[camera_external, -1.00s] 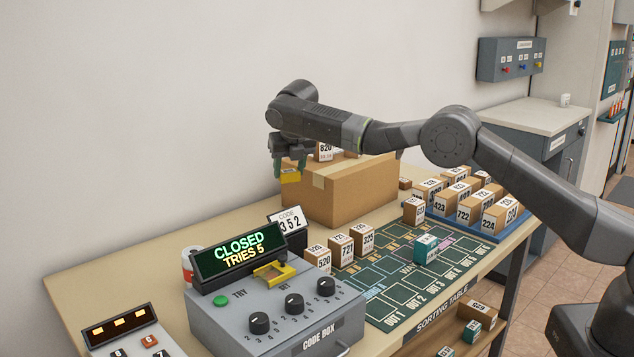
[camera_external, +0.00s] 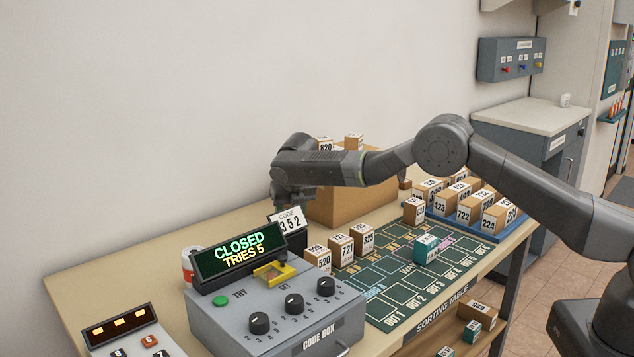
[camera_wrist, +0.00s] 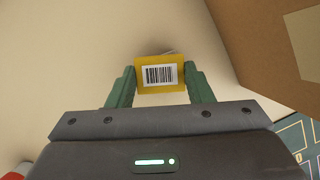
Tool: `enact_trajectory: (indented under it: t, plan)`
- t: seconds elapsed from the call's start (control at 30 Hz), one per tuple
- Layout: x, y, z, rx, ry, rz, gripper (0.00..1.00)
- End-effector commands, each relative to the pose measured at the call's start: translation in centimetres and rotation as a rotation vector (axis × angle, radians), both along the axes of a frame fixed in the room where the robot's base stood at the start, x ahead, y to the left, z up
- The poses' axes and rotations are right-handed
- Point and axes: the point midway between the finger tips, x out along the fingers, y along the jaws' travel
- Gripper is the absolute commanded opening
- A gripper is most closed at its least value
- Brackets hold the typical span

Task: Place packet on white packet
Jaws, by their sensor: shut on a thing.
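My gripper (camera_wrist: 160,85) is shut on a yellow packet (camera_wrist: 160,76) with a white barcode label. The packet sits between the green fingers in the wrist view, over the beige tabletop. A thin pale edge shows just beyond the packet's far side; I cannot tell whether it is the white packet. In the external view my gripper is low behind the CODE 352 sign (camera_external: 289,219), left of the cardboard box (camera_external: 330,210). The sign and arm hide the fingertips and held packet there. No white packet is clearly visible.
The grey code box (camera_external: 280,310) with its CLOSED display (camera_external: 240,250) stands in front of the sign. A can (camera_external: 187,265) is to its left. Small numbered boxes (camera_external: 340,250) and the green sorting grid (camera_external: 400,280) lie right. Bare tabletop (camera_external: 150,250) is at left.

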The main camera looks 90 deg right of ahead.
Motion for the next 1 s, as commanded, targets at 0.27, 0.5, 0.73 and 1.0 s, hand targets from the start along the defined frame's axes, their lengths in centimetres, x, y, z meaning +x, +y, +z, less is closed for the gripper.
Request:
enact_trajectory:
  t: [0.27, 0.5, 0.73, 1.0]
  plan:
    - [0.0, 0.0, -0.1, -0.001, -0.001, 0.000, 0.23]
    - [0.0, 0.0, -0.2, -0.001, -0.001, 0.000, 0.68]
    - [0.0, 0.0, -0.1, -0.001, -0.001, 0.000, 0.68]
    - [-0.3, 0.9, 2.4, -0.002, -0.004, 0.001, 0.68]
